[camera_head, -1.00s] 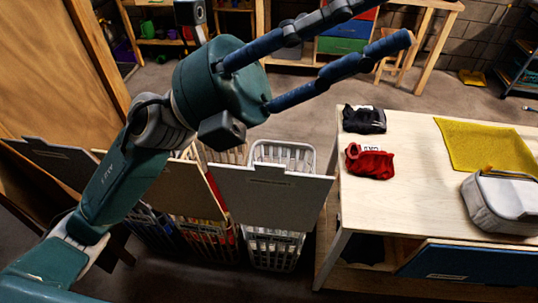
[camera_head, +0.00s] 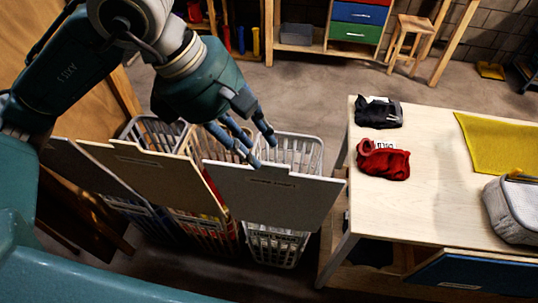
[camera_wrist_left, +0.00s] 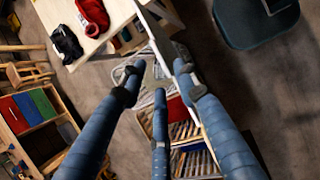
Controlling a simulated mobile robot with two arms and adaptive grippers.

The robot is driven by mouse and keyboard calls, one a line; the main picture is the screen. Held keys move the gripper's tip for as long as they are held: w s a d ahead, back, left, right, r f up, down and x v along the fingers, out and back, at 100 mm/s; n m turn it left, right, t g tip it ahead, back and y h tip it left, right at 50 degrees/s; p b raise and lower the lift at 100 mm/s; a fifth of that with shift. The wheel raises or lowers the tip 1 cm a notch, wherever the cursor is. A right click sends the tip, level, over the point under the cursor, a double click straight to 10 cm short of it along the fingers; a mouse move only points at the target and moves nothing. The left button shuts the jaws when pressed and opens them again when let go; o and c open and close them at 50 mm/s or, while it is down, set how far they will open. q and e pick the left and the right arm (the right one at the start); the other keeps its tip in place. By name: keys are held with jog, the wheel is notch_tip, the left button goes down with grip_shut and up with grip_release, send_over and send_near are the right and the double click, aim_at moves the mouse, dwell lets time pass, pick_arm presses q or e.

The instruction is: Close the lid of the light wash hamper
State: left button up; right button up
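The rightmost white basket hamper (camera_head: 302,148) stands left of the table. Its grey lid (camera_head: 275,197) is raised and tilted along the near side, leaving the basket open; its small label cannot be read. My left gripper (camera_head: 263,152) is open and empty at the lid's upper left edge, fingers pointing down over the basket's left side. In the left wrist view the gripper (camera_wrist_left: 157,76) has its fingers spread, with the lid (camera_wrist_left: 166,42) nearly edge-on between them. Contact with the lid cannot be told. My right gripper is not in view.
Two more hampers with raised lids, a tan one (camera_head: 140,165) and a dark one (camera_head: 82,170), stand close on the left. Floor behind the hampers is clear.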

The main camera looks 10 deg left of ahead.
pick_arm(q)
jog(key=p+x, duration=0.1)
jog(key=x, duration=0.5)
jog(key=shift+d+f, duration=0.15)
jog(key=shift+f, duration=0.05)
jog(key=shift+c, duration=0.3)
grip_shut()
jog(key=shift+w, duration=0.1)
